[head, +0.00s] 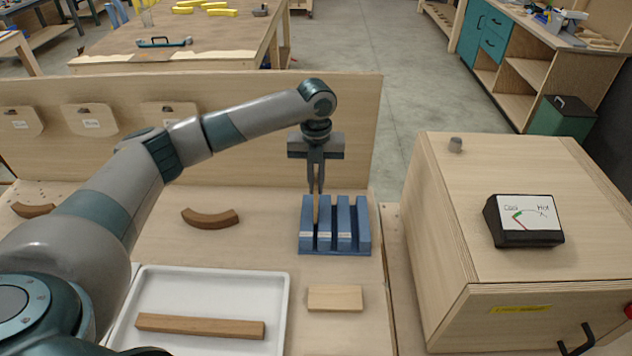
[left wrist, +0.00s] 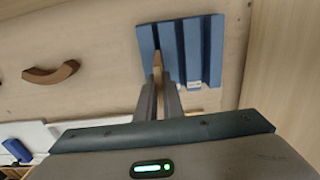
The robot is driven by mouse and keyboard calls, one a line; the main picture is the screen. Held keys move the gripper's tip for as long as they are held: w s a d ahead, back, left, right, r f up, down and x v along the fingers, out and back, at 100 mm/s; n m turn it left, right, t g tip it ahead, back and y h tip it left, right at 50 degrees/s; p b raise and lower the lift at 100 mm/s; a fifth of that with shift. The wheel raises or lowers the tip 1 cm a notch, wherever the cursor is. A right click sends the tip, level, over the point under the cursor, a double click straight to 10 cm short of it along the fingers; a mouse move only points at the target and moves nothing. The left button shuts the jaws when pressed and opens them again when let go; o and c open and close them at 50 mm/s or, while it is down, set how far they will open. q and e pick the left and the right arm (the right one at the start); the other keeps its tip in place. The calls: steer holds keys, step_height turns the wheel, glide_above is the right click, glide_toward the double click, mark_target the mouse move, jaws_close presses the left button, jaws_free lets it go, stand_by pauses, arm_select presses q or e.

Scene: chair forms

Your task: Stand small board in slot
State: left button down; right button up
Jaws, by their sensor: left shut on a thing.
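A blue slotted rack (head: 361,230) stands on the bench; it also shows in the left wrist view (left wrist: 213,40). My left gripper (head: 316,190) points down over the rack and is shut on a small brown board (head: 316,212). The board is upright, seen nearly edge-on, and its lower part lines up with the leftmost slot. In the left wrist view the board (left wrist: 157,62) shows between the fingertips at the rack. I cannot tell how deep it sits or whether it touches the slot floor. My right gripper is not in view.
A light wood block (head: 335,298) lies in front of the rack. A white tray (head: 205,282) holds a long brown strip (head: 200,326). A curved brown piece (head: 210,218) lies left of the rack. A wooden box (head: 455,240) with a gauge (head: 523,220) stands right. A panel (head: 355,120) rises behind.

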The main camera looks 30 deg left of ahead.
arm_select(q)
steer(key=shift+f, duration=1.05)
steer(key=shift+f+b, duration=0.3)
steer(key=shift+f, duration=1.1)
stand_by(0.4)
steer(key=c, duration=1.8)
jaws_free()
steer(key=shift+r, duration=0.1)
steer(key=shift+r+b, duration=0.35)
steer(key=shift+r, duration=0.25)
steer(key=shift+r+b, duration=2.45)
steer(key=shift+r, duration=5.55)
